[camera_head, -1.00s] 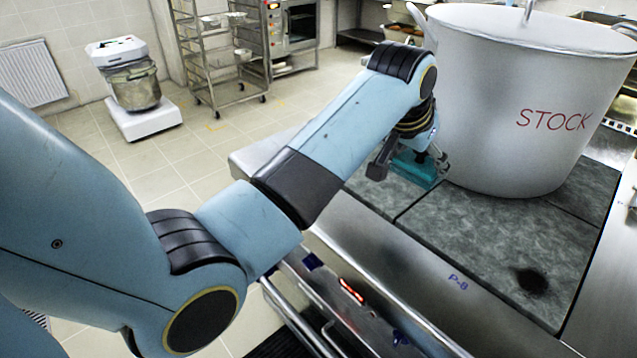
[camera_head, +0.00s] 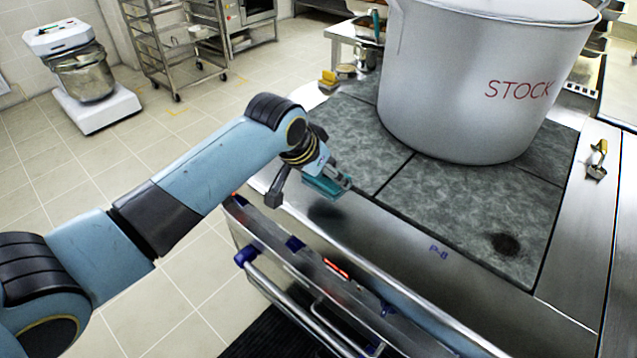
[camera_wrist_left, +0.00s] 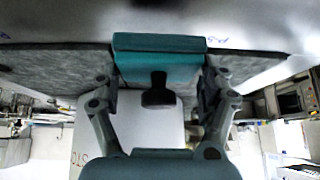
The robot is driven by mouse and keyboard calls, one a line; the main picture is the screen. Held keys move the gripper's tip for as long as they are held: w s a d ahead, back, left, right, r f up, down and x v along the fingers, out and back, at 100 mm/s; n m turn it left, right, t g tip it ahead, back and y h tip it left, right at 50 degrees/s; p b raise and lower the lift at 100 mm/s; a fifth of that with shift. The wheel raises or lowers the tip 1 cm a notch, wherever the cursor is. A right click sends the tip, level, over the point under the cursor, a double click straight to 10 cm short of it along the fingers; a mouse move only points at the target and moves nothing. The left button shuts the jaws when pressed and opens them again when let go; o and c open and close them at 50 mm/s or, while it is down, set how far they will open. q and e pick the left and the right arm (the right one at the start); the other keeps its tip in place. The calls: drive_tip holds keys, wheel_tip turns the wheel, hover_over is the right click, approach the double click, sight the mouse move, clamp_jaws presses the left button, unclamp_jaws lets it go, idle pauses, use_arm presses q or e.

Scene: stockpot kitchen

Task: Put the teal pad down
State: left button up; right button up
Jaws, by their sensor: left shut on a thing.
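The teal pad (camera_head: 320,187) is held in my left gripper (camera_head: 336,181), above the bare steel front strip (camera_head: 372,232) of the stove. A dark shadow lies on the strip below, so the pad seems to hover a little above it. In the left wrist view the teal pad (camera_wrist_left: 160,43) sits between the two fingers of my left gripper (camera_wrist_left: 160,75), which are shut on its sides. My right gripper is in neither view.
A large stockpot (camera_head: 480,80) marked STOCK stands on the grey stove plates (camera_head: 450,205), right of the gripper. A rail (camera_head: 300,303) runs along the stove front. A yellow-handled object (camera_head: 597,160) lies at the right. The steel strip marked P-8 is clear.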

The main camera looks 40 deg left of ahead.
sight(315, 185)
use_arm(q)
drive_tip(key=shift+s+a+f, duration=0.2)
drive_tip(key=shift+a+f, duration=0.2)
drive_tip(key=shift+f, duration=0.1)
wheel_tip(315, 185, down, 3)
drive_tip(key=shift+r, duration=0.15)
drive_tip(key=shift+f, duration=0.5)
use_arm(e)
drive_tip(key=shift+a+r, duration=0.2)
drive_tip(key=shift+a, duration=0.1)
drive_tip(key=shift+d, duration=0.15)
use_arm(q)
drive_tip(key=o, duration=1.1)
